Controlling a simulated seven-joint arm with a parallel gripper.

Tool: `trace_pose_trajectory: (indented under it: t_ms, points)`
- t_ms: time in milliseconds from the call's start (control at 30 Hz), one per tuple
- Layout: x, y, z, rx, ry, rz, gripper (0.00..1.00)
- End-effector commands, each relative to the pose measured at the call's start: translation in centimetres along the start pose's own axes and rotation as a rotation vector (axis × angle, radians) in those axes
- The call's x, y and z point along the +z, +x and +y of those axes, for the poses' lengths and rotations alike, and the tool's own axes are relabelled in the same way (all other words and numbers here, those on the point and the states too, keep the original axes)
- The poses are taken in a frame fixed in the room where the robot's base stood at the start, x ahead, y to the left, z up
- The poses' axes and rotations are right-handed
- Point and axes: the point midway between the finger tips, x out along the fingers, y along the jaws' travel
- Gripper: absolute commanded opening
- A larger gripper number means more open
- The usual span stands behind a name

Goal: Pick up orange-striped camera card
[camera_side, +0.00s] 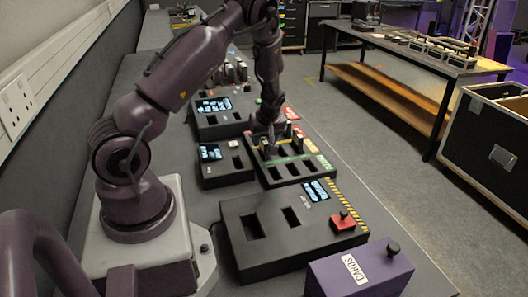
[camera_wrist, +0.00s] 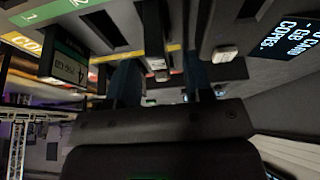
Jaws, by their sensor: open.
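My gripper (camera_side: 271,138) is over the slotted black tray (camera_side: 312,171) in the side view, pointing down. In the wrist view my two dark fingers (camera_wrist: 162,78) are apart, with a small grey-topped card (camera_wrist: 157,64) showing between them, beyond or at the tips; I cannot tell whether they touch it. A dark card with a pale printed label (camera_wrist: 68,68) stands left of the fingers. In the side view several small cards stand in the tray near my gripper. I cannot make out an orange stripe on any card.
The tray has empty slots at its front and a green labelled strip. A small box with a screen (camera_side: 211,153) stands to its left. A larger two-slot box (camera_side: 270,246), a red button (camera_side: 343,220) and a purple box (camera_side: 372,278) are nearer the camera.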

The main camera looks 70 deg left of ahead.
Motion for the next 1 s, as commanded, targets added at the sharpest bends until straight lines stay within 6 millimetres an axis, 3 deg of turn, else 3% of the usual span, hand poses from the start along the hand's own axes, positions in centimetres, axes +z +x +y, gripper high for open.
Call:
trace_pose_trajectory:
  t_ms: [100,367,567,600,1000]
  points:
    - [0.08,1.31,-0.07,-0.002,0.001,-0.001,0.47]
    - [0.07,1.53,0.0,0.0,0.001,-0.001,0.47]
    - [0.08,1.51,-0.01,0.0,0.001,-0.001,0.03]
    - [0.08,1.51,-0.01,0.0,0.001,-0.001,0.0]
    - [-0.11,1.07,0.02,0.001,0.001,0.0,0.0]
